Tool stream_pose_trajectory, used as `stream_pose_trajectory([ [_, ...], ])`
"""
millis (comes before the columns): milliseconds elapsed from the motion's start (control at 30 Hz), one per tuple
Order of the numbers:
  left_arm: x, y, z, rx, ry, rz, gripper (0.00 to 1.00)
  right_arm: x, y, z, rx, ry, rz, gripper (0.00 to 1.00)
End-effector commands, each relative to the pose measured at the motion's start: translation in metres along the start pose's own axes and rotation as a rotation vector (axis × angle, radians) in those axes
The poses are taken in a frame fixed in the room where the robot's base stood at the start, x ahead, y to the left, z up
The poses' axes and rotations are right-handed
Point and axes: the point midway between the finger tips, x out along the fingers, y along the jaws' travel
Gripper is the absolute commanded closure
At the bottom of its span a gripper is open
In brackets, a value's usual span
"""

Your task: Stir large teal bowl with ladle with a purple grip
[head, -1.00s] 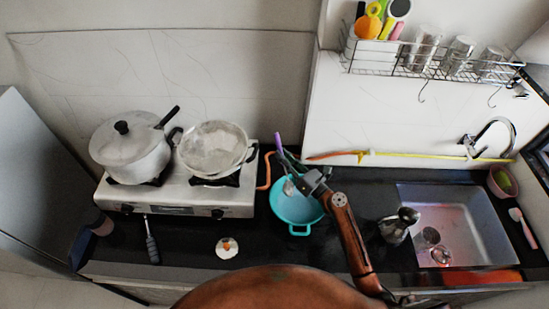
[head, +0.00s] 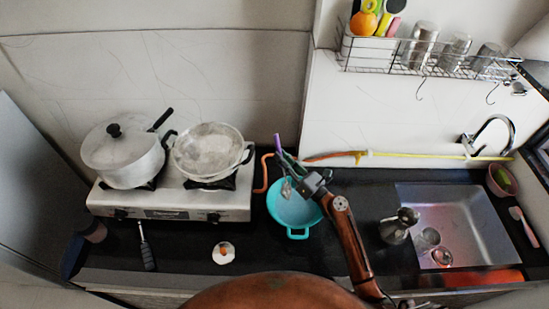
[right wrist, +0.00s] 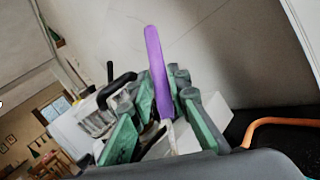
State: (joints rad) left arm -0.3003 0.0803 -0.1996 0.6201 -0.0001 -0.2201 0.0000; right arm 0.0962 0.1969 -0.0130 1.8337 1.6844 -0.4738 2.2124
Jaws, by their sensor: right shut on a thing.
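The large teal bowl (head: 293,210) stands on the dark counter to the right of the stove. My right gripper (head: 292,170) is above the bowl's back part, shut on the ladle. The ladle's purple grip (head: 278,143) sticks up past the fingers; in the right wrist view the purple grip (right wrist: 156,70) rises between the green-padded fingers (right wrist: 165,115). The ladle's lower end (head: 286,190) shows inside the bowl; whether it touches the bottom I cannot tell. My left gripper is not in view.
A lidded pot (head: 124,155) and a white pan (head: 208,150) stand on the stove (head: 170,203) at left. A metal jug (head: 399,226) is right of my arm, beside the sink (head: 460,215). A small white dish (head: 223,253) lies in front. A hose (head: 330,156) runs behind the bowl.

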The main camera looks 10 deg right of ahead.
Motion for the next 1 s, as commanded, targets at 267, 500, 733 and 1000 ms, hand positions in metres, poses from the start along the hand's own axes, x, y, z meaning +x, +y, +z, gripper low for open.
stream_pose_trajectory([
  [267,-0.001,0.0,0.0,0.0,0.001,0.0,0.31,0.0,0.001,0.001,0.0,0.0,0.0,1.0],
  [500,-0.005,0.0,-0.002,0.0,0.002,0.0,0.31,0.001,0.005,0.006,-0.002,-0.007,0.002,1.0],
  [733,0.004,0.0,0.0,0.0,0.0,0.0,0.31,-0.001,0.003,0.005,0.006,-0.02,0.005,1.0],
  [1000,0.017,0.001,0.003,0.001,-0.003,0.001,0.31,-0.004,0.002,0.007,0.02,-0.045,0.011,1.0],
])
